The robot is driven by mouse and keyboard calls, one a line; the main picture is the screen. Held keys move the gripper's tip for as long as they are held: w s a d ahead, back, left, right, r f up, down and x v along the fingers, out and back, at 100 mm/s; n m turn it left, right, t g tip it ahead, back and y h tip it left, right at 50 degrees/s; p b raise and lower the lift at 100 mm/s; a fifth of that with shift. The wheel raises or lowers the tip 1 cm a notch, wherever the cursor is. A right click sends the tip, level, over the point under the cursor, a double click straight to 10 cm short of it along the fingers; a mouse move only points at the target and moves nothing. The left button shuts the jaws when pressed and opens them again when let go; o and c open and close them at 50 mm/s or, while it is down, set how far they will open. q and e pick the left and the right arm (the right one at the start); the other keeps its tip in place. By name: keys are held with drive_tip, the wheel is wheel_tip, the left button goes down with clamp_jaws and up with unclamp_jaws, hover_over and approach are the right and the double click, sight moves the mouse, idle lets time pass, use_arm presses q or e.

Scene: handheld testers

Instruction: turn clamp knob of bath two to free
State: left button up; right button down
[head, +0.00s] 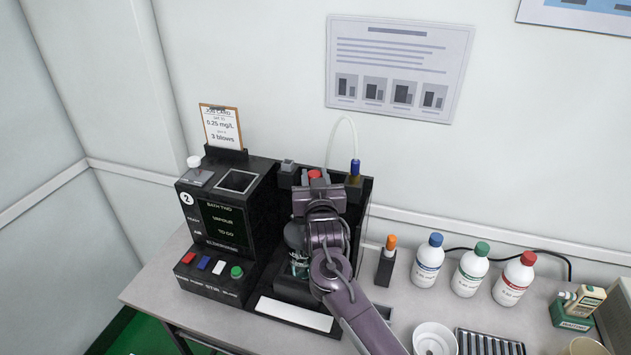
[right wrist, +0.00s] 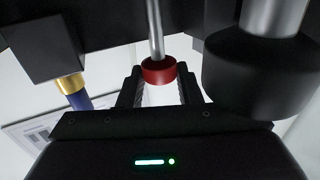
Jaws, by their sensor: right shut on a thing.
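The bath two unit is a black tester with a screen (head: 226,222) reading BATH TWO, VAPOUR and a third line, with a round white "2" badge. A red knob (head: 315,174) shows at the top of its open bay, just beyond my right gripper (head: 318,190). In the right wrist view the red knob (right wrist: 158,72) sits on a metal rod between the fingers of my right gripper (right wrist: 160,88), which is shut on it. The knob's turn position cannot be read. My arm hides much of the bay, where a glass vessel (head: 298,262) partly shows. My left gripper is not in view.
A blue and brass fitting (head: 354,168) with a clear hose stands right of the knob. A large black cylinder (right wrist: 258,75) is close beside my fingers. An orange-capped item (head: 387,260) and several bottles (head: 428,262) stand to the right. A job card (head: 221,127) stands behind.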

idle(0.3)
drive_tip(key=c, duration=1)
unclamp_jaws()
drive_tip(key=shift+c, duration=0.2)
drive_tip(key=shift+s, duration=0.1)
drive_tip(key=s, duration=0.3)
drive_tip(key=s+b, duration=0.1)
drive_tip(key=s, duration=0.2)
drive_tip(key=shift+s+d+f, duration=0.1)
drive_tip(key=shift+s+d, duration=0.1)
drive_tip(key=shift+s, duration=0.1)
drive_tip(key=shift+s+b, duration=0.35)
drive_tip(key=shift+s, duration=0.2)
